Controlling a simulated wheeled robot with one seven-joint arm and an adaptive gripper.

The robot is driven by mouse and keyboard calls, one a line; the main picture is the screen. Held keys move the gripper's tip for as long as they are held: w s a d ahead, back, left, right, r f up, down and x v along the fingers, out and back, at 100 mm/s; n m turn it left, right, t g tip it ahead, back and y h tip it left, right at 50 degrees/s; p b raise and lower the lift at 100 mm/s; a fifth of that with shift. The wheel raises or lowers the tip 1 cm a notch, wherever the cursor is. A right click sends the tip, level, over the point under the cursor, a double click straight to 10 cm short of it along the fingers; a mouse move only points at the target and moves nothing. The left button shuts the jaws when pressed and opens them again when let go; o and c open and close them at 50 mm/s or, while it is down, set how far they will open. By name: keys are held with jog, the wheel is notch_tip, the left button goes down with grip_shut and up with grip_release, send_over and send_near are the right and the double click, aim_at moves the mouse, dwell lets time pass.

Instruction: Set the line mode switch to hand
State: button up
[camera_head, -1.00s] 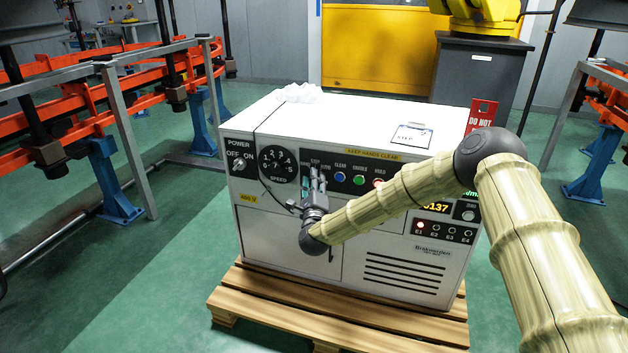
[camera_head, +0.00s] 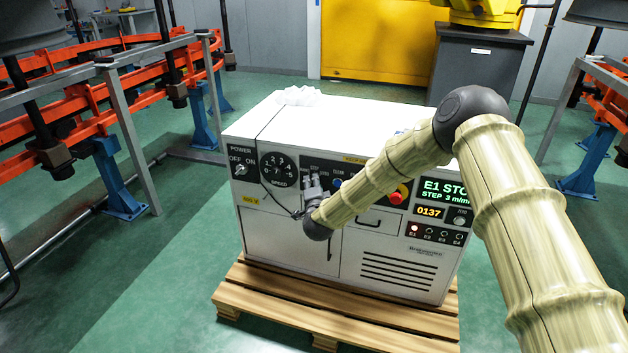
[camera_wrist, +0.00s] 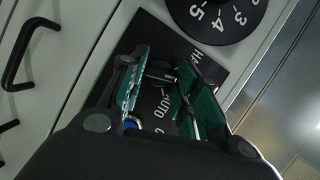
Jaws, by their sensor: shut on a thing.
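The line mode switch is a small dark knob (camera_wrist: 160,72) on the black front panel of a white cabinet (camera_head: 290,235). In the wrist view the labels AUTO and part of HAND show beside it. My gripper (camera_head: 314,183) is at the panel in the head view, right of the speed dial (camera_head: 279,170). In the wrist view my gripper (camera_wrist: 165,88) has its teal-padded fingers on both sides of the knob, shut on it. Which label the knob points to I cannot tell.
The power switch (camera_head: 240,169) is left of the dial. A red stop button (camera_head: 398,195) and a green-lettered display (camera_head: 446,190) reading STEP are to the right, close under my arm. A pallet (camera_head: 330,320) carries the cabinet. Orange rails (camera_head: 120,95) stand left.

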jog(key=shift+a+r+n+g+h+p, duration=0.1)
jog(key=shift+n+g+h+p, duration=0.35)
jog(key=shift+n+p, duration=0.65)
jog(key=shift+a+n+g+h+p, duration=0.1)
jog(key=shift+n+g+h+p, duration=0.15)
jog(key=shift+n+g+p, duration=0.55)
jog(key=shift+n+t, duration=0.25)
jog(key=shift+n, duration=0.15)
jog(key=o, duration=1)
jog(key=v, duration=1.2)
